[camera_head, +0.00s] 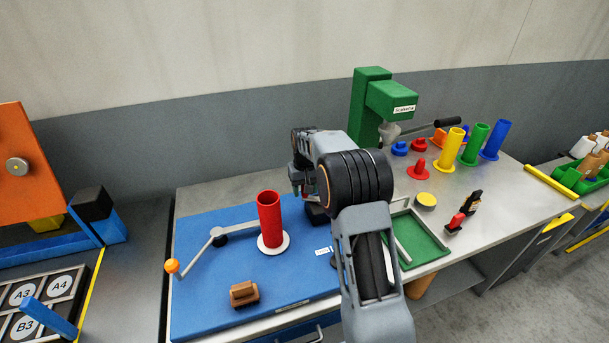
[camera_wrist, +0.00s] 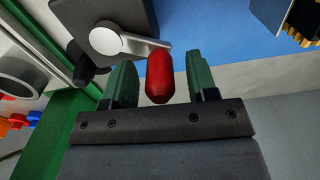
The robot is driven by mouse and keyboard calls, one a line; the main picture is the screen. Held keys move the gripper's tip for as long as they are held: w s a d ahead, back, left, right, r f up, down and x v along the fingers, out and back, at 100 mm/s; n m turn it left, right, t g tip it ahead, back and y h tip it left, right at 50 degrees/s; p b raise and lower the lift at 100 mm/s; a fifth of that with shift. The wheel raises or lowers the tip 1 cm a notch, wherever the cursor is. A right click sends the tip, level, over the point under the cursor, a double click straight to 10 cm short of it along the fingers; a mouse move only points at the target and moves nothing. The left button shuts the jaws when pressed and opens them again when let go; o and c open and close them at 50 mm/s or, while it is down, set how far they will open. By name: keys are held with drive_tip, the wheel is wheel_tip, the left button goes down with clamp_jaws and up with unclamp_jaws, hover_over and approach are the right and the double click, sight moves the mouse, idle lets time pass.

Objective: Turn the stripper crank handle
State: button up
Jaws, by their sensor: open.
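In the wrist view, the red crank handle (camera_wrist: 160,76) points toward my gripper. It sits on a pale grey lever (camera_wrist: 125,42) fixed to a dark grey box (camera_wrist: 78,14). My gripper (camera_wrist: 162,66) is open, with its green fingers on either side of the handle and a small gap showing at each side. In the head view, the dark box (camera_head: 317,214) is partly hidden behind my arm.
A blue mat (camera_head: 210,285) holds a red bobbin (camera_head: 269,215), an orange-knobbed lever (camera_head: 172,265) and a brown brush (camera_head: 243,293). A green tray (camera_head: 428,248) lies right of my arm. A green machine (camera_head: 370,95) and upright coloured bobbins (camera_head: 474,145) stand behind.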

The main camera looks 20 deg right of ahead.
wheel_tip(320, 180, up, 13)
idle(0.4)
idle(0.4)
drive_tip(key=f, duration=0.4)
drive_tip(key=shift+s, duration=0.35)
drive_tip(key=s+a+t, duration=0.2)
drive_tip(key=s+a, duration=0.1)
drive_tip(key=s, duration=1.1)
drive_tip(key=s+a+t, duration=0.2)
drive_tip(key=s+a, duration=0.1)
drive_tip(key=s, duration=1.1)
drive_tip(key=shift+r+n, duration=0.3)
drive_tip(key=shift+r, duration=0.05)
